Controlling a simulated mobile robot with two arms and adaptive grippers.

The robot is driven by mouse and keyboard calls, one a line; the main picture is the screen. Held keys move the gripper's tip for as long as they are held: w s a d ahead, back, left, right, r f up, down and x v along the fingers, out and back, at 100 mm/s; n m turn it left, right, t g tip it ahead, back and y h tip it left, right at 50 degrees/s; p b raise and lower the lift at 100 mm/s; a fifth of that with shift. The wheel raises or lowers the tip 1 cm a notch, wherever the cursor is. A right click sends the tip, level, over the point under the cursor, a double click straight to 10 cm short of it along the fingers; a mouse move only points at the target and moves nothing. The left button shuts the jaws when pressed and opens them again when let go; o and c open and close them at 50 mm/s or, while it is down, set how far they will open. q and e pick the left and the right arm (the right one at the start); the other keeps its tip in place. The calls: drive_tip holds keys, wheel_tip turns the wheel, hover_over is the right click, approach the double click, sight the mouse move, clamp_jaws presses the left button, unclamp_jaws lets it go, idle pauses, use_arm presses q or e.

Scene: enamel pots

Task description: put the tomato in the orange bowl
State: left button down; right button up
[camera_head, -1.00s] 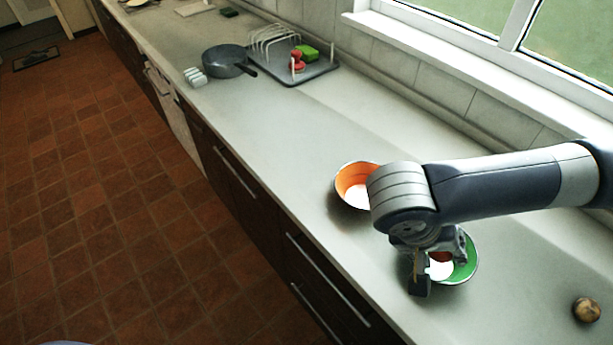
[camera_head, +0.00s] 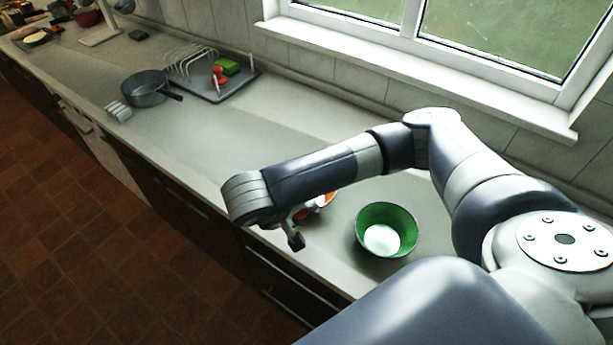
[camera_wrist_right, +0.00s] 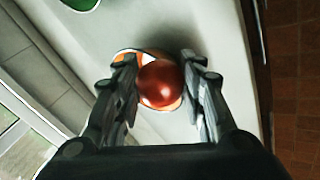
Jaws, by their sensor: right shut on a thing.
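The tomato (camera_wrist_right: 160,85) is red and round and sits between the fingers of my right gripper (camera_wrist_right: 161,75) in the right wrist view. My right gripper (camera_head: 294,228) is shut on it. The orange bowl (camera_head: 326,200) is on the counter, mostly hidden behind my right wrist in the head view. In the wrist view the orange bowl (camera_wrist_right: 122,57) shows behind the tomato, so the tomato is in front of its opening along the camera's line; its height over the bowl is hard to tell. My left gripper is not in view.
A green bowl (camera_head: 386,231), empty, stands right of the orange bowl on the counter (camera_head: 200,150). A dark pan (camera_head: 146,89) and a rack on a tray (camera_head: 232,86) stand farther left. The counter between them and my arm is clear.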

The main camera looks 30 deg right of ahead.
drive_tip(key=w+d+f+p, duration=0.1)
drive_tip(key=w+d, duration=0.2)
drive_tip(key=w, duration=0.1)
drive_tip(key=w+d+f+p, duration=0.1)
drive_tip(key=w+d, duration=0.2)
drive_tip(key=w, duration=0.1)
drive_tip(key=w+d+f+p, duration=0.1)
drive_tip(key=w+d+f, duration=0.1)
drive_tip(key=w+d, duration=0.1)
drive_tip(key=shift+w+f, duration=0.1)
drive_tip(key=shift+w, duration=0.35)
drive_tip(key=shift+f, duration=0.45)
drive_tip(key=shift+f, duration=0.1)
drive_tip(key=shift+f, duration=0.5)
drive_tip(key=o, duration=0.8)
drive_tip(key=shift+r, duration=0.1)
